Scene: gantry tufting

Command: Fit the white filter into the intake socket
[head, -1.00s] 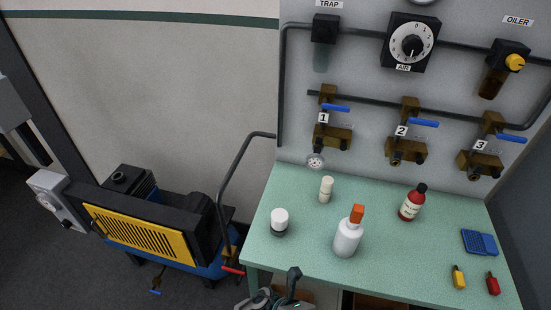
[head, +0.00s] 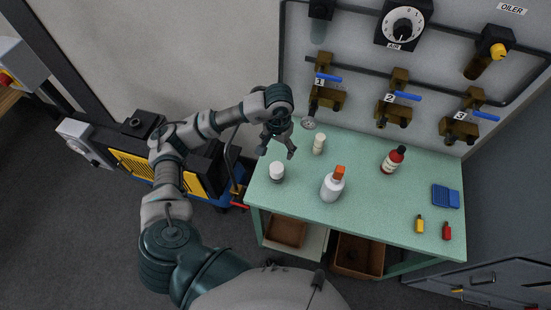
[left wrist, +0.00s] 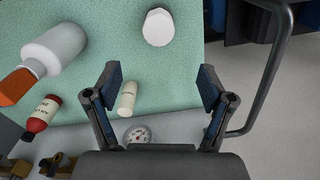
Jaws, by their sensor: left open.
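A white canister (head: 277,169) with a dark base stands upright at the left of the green bench; I take it as the white filter. Its white top shows in the left wrist view (left wrist: 158,27). A cream cylinder (head: 319,143) with small print stands behind it. My left gripper (head: 280,150) is open and empty above the bench's back left part, apart from the canister. In the left wrist view my left gripper's fingers (left wrist: 160,80) are spread wide. The compressor (head: 135,165) stands left of the bench; a round black fitting (head: 134,122) on it may be the intake socket. My right gripper is out of view.
Valves (head: 327,98) and pipes line the wall behind. A bent dark pipe rises beside the bench.

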